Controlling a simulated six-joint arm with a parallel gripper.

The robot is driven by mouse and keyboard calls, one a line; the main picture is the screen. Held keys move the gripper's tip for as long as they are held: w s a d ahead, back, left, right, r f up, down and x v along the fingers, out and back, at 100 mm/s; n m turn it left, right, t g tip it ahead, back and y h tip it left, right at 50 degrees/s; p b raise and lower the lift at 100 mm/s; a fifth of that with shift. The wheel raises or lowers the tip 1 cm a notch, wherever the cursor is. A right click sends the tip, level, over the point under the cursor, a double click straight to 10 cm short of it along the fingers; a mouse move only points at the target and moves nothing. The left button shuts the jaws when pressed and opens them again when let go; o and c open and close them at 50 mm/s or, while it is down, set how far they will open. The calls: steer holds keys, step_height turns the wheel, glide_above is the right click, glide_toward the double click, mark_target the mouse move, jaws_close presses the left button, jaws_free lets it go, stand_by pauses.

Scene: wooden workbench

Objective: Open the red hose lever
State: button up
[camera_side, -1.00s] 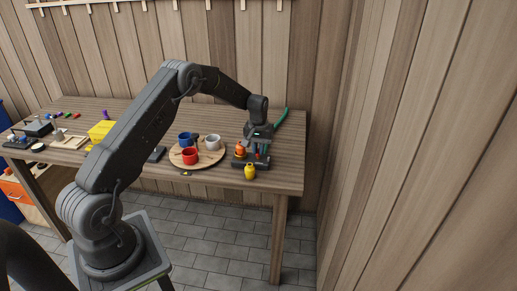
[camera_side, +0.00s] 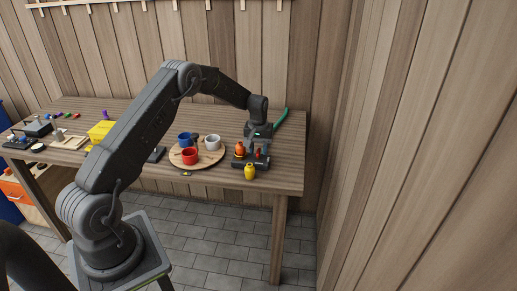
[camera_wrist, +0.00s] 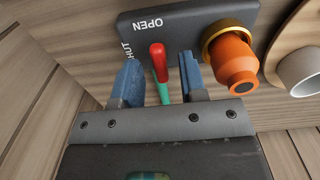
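The red hose lever (camera_wrist: 158,62) stands on a dark plate (camera_wrist: 180,28) lettered OPEN and SHUT in the wrist view. Its red end lies between the two words. A green hose part (camera_wrist: 163,93) shows below it. My gripper (camera_wrist: 160,66) is open, with one blue finger on each side of the lever and a visible gap to both. In the side view my gripper (camera_side: 258,140) is over the back of the dark fixture (camera_side: 239,162), and the lever shows small and red (camera_side: 258,155) below it.
An orange nozzle (camera_wrist: 233,62) with a brass collar stands right of the lever. A round wooden tray (camera_side: 178,160) with red, blue and grey mugs is to the left. The wooden wall is close at right.

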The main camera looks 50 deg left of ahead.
mark_target(259, 151)
step_height(259, 151, up, 14)
stand_by(0.7)
steer(key=shift+d, duration=0.1)
steer(key=s+d+r+m+t, duration=0.3)
steer(key=s+d+r+m, duration=0.1)
steer(key=s+d+r, duration=0.85)
steer(key=s+d+m+t, duration=0.1)
steer(key=s+d+m, duration=0.1)
steer(key=s+d, duration=0.4)
steer(key=s+d+m+t, duration=0.1)
steer(key=s+d+m, duration=0.2)
steer(key=s, duration=1)
steer(key=d, duration=0.3)
steer(key=shift+s+t, duration=0.2)
steer(key=shift+t, duration=0.1)
steer(key=shift+d, duration=0.1)
